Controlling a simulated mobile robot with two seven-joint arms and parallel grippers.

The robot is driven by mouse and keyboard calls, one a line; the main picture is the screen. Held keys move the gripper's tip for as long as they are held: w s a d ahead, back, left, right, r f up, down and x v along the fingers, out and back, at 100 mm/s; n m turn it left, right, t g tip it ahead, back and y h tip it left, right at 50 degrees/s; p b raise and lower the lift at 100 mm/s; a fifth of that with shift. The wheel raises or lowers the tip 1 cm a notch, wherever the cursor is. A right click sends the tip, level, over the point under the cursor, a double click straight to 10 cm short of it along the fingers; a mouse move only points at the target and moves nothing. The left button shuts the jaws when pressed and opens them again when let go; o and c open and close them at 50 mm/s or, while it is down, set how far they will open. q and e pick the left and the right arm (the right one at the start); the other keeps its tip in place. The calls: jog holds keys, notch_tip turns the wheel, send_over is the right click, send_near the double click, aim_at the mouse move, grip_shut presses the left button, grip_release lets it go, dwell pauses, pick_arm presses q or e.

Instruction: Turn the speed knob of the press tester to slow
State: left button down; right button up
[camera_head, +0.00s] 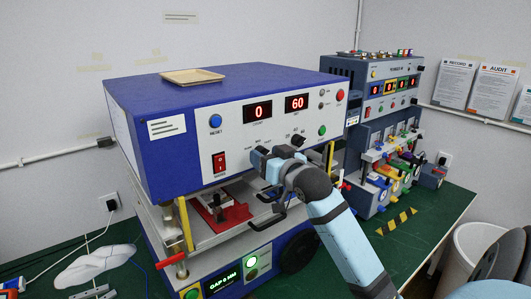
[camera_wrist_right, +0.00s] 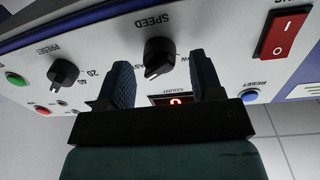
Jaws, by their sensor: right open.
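The press tester (camera_head: 160,125) is a blue box with a white front panel. In the right wrist view, which shows the panel upside down, the black speed knob (camera_wrist_right: 158,54) sits under the word SPEED. Its ridge slants to the lower left, roughly toward a partly hidden label ending in "AST". My right gripper (camera_wrist_right: 163,78) is open, with one dark blue finger on each side of the knob; contact cannot be told. In the head view my right gripper (camera_head: 272,158) is at the panel below the count display and covers the speed knob area. My left gripper is not in view.
The preset knob (camera_wrist_right: 63,73) is beside the speed knob. A red rocker switch (camera_wrist_right: 284,33) and a blue reset button (camera_wrist_right: 250,96) are on the other side. A tan tray (camera_head: 192,76) lies on top. A second tester (camera_head: 370,140) stands at right.

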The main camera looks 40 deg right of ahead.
jog(key=shift+w, duration=0.5)
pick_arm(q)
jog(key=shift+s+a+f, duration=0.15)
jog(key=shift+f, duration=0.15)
pick_arm(e)
jog(key=c, duration=0.9)
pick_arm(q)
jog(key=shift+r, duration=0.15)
